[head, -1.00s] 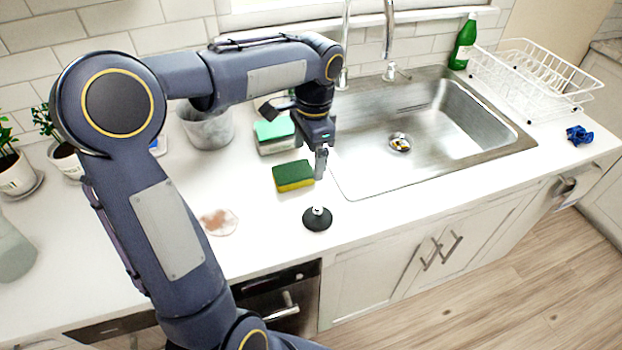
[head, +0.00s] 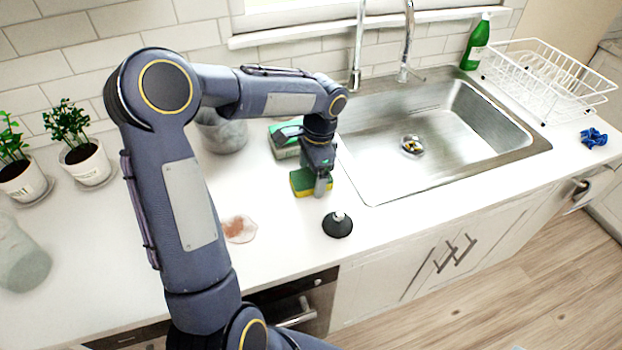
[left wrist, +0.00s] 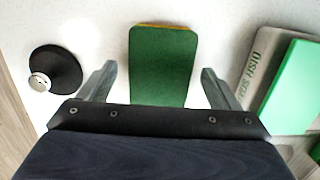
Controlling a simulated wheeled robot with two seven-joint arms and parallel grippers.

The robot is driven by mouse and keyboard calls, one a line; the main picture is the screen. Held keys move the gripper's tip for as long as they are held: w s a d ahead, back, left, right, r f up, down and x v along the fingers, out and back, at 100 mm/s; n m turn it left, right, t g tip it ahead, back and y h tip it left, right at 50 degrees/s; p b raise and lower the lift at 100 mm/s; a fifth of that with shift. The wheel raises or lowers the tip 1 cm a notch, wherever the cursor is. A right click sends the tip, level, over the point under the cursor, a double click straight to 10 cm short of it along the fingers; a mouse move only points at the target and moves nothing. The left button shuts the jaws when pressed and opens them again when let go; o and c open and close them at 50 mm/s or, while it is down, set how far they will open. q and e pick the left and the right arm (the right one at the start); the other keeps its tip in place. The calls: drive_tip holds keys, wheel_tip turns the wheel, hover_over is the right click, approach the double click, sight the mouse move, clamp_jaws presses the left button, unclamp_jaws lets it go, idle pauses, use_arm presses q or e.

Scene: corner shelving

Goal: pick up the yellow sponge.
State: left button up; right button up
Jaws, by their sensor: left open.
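The yellow sponge (head: 302,184) has a green top layer and lies on the white counter, left of the sink. In the left wrist view its green face (left wrist: 160,65) lies between the fingers, with a thin yellow edge at its far end. My left gripper (head: 320,188) is over the sponge in the head view and hides part of it. In the left wrist view the left gripper (left wrist: 158,80) is open, one finger on each side of the sponge with gaps, not closed on it. My right gripper is not in view.
A black sink stopper (head: 338,225) stands in front of the sponge; it also shows in the left wrist view (left wrist: 55,72). A green-topped dish box (head: 285,148) is close behind. The sink (head: 440,150) is to the right.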

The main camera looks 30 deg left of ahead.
sight(311, 177)
use_arm(q)
drive_tip(key=shift+c, duration=0.4)
drive_tip(key=c, duration=1)
drive_tip(key=shift+r, duration=0.1)
drive_tip(key=shift+r, duration=0.5)
wheel_tip(311, 177, up, 2)
drive_tip(key=shift+d+r, duration=0.15)
drive_tip(key=shift+r, duration=0.1)
drive_tip(key=s+d+r, duration=0.2)
drive_tip(key=d+r, duration=0.1)
drive_tip(key=d, duration=0.1)
drive_tip(key=s+d+r+b, duration=0.1)
drive_tip(key=s+d+r, duration=0.1)
drive_tip(key=d+r, duration=0.1)
drive_tip(key=s+d+r+b, duration=0.1)
drive_tip(key=s+d+r, duration=0.2)
drive_tip(key=d, duration=0.2)
drive_tip(key=shift+r, duration=0.2)
